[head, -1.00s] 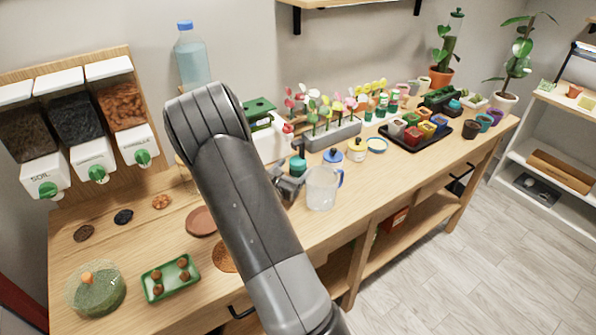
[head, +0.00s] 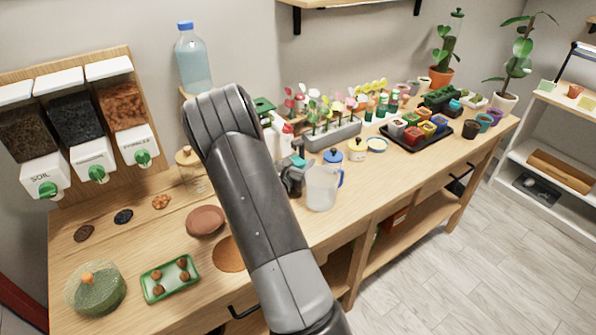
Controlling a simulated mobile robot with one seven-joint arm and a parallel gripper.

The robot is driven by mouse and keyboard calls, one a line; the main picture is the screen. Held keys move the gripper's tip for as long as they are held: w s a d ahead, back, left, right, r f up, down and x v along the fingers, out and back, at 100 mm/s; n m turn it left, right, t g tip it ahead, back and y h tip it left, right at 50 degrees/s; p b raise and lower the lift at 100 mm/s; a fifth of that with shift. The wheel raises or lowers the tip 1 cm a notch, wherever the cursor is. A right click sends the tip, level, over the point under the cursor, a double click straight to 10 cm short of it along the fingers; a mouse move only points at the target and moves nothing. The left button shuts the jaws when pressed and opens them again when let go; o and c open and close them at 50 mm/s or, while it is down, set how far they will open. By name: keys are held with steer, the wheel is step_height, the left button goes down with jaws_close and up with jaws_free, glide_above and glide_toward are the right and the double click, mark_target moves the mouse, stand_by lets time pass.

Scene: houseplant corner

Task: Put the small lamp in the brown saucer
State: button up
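The brown saucer (head: 206,221) lies on the wooden bench, left of my forearm, and looks empty. I cannot make out a small lamp for certain in the head view. My gripper (head: 293,182) seems to be the dark shape just right of my forearm, beside the clear jug. It is partly hidden by my arm, and its fingers and anything between them cannot be made out. It is well to the right of the saucer.
A clear jug (head: 322,187) stands close to my gripper. A green tray (head: 170,279) and a glass dish (head: 100,290) are at front left. A flat brown disc (head: 229,254) lies near the saucer. A cork-topped glass vessel (head: 188,158) stands behind it.

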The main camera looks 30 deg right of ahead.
steer(key=c, duration=0.8)
steer(key=shift+r, duration=0.1)
